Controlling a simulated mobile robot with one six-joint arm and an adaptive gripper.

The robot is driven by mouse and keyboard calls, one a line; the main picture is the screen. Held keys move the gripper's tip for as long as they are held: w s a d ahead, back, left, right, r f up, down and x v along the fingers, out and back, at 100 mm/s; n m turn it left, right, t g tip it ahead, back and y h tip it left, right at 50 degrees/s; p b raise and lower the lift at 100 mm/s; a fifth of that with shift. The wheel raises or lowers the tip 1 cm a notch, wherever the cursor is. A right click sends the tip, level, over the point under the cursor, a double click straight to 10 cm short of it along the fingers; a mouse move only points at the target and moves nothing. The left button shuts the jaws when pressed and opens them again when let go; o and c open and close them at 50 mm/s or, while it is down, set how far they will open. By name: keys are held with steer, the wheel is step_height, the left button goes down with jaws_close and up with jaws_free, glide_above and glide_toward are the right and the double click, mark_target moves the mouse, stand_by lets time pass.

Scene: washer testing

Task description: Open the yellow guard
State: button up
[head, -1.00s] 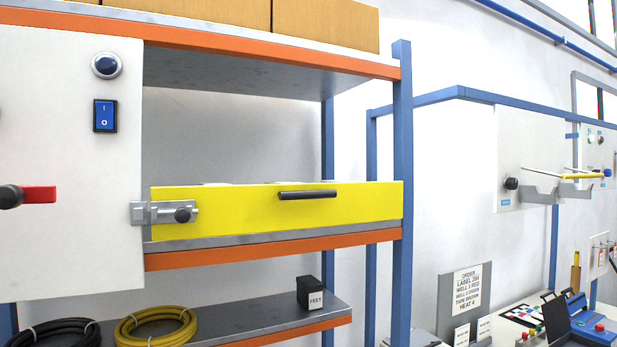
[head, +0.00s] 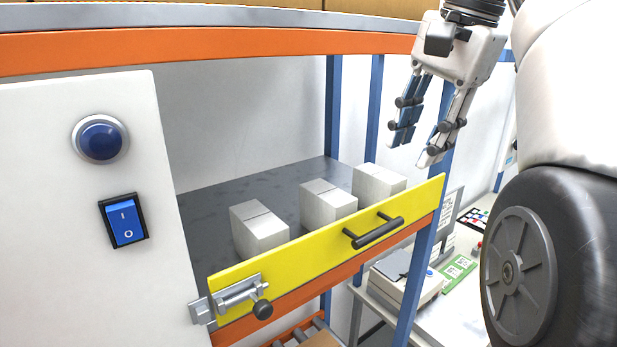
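The yellow guard (head: 310,252) is a long yellow panel standing upright along the front edge of a grey shelf. A dark bar handle (head: 374,232) sits on its front, right of the middle. A silver slide bolt (head: 238,293) with a dark knob (head: 262,309) is at its left end and appears to bridge to a bracket on the white panel. My gripper (head: 413,152) hangs at the upper right, above the guard's right end, with its fingers apart and nothing between them. It is not touching the handle or the bolt.
Several white blocks (head: 327,206) stand on the shelf (head: 215,205) behind the guard. The white panel (head: 60,240) at left carries a blue button (head: 100,139) and blue rocker switch (head: 123,221). A blue post (head: 421,262) stands at the right end. An orange beam (head: 200,43) runs above.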

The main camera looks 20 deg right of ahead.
steer(key=b, duration=0.4)
glide_toward(382, 228)
steer(key=x, duration=0.8)
steer(key=shift+f, duration=0.15)
steer(key=shift+c, duration=0.5)
jaws_close()
